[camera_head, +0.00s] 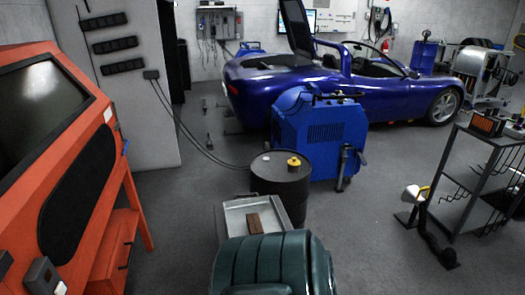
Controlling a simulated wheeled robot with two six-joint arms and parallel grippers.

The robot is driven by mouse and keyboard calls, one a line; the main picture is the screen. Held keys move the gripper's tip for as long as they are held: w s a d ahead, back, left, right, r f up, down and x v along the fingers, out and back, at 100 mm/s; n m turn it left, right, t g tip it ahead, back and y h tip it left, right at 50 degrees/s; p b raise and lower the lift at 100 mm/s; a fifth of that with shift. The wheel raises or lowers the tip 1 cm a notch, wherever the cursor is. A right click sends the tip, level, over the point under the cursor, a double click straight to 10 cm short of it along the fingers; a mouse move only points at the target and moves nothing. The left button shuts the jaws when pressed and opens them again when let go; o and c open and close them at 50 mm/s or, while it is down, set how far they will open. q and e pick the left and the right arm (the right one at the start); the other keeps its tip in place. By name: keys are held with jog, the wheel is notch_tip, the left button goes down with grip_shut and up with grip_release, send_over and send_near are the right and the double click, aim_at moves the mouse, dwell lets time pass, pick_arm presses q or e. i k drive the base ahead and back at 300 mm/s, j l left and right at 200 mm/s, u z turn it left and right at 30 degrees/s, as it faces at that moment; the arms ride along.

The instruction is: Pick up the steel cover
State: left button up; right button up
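I cannot make out for sure which thing is the steel cover. A silvery rounded piece with a yellow part (416,193) shows at the right, low beside a dark shelf rack, and is too small to name. A shallow grey metal tray (232,222) with a brown block (255,224) in it stands in the lower middle. Neither of my grippers shows in the head view.
A dark drum (282,185) with a yellow cap stands behind the tray. A ribbed green object (262,264) fills the bottom middle. An orange cabinet (105,245) is at left, a blue machine (318,130) and blue car (400,98) behind. Floor right of the drum is clear.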

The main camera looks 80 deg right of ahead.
aim_at(254, 225)
jog(key=z, duration=2.6)
jog(key=i+l+u, duration=0.1)
jog(key=l+u, duration=0.1)
jog(key=l, duration=0.2)
jog(key=i, duration=0.05)
